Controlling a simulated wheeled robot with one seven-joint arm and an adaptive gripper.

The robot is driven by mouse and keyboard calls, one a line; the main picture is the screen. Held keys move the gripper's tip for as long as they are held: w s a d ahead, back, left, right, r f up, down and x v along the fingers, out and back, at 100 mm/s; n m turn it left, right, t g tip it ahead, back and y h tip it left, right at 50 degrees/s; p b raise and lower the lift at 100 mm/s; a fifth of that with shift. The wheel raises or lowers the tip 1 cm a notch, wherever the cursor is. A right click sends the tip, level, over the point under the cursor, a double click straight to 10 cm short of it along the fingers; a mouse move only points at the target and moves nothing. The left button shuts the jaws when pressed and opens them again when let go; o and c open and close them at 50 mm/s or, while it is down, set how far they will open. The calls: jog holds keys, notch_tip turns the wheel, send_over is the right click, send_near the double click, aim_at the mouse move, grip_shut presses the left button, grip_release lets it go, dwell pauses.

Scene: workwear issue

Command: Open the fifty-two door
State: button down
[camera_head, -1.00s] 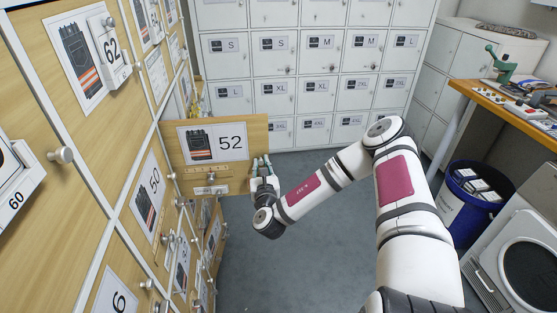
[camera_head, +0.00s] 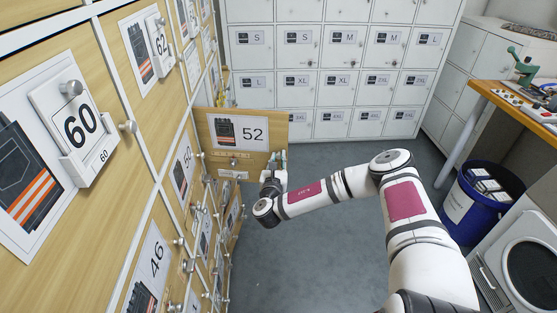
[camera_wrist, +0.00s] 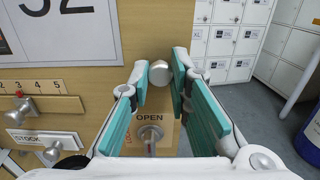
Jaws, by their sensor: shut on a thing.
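The fifty-two door (camera_head: 215,152) is a wooden panel with a "52" label (camera_head: 238,133) and a picture on its face. It stands swung out from the cabinet on the left, its face toward the head camera. My gripper (camera_head: 277,162) is at its free right edge. In the wrist view, the round metal knob (camera_wrist: 159,73) of the door sits between the fingertips of my gripper (camera_wrist: 161,75), which is shut on it. Below the knob is a lock marked OPEN (camera_wrist: 150,133). The door's inside is hidden.
Grey lockers (camera_head: 340,60) stand behind. A blue bin (camera_head: 480,200) and a workbench (camera_head: 525,115) are at the right. The grey floor (camera_head: 310,240) in the middle is clear.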

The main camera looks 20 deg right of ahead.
jog(key=c, duration=1.5)
grip_release()
jog(key=shift+d, duration=0.1)
jog(key=shift+o, duration=0.2)
jog(key=shift+s, duration=0.1)
jog(key=shift+s+a, duration=0.2)
jog(key=shift+a, duration=0.05)
jog(key=v, duration=1.1)
jog(key=shift+s, duration=0.2)
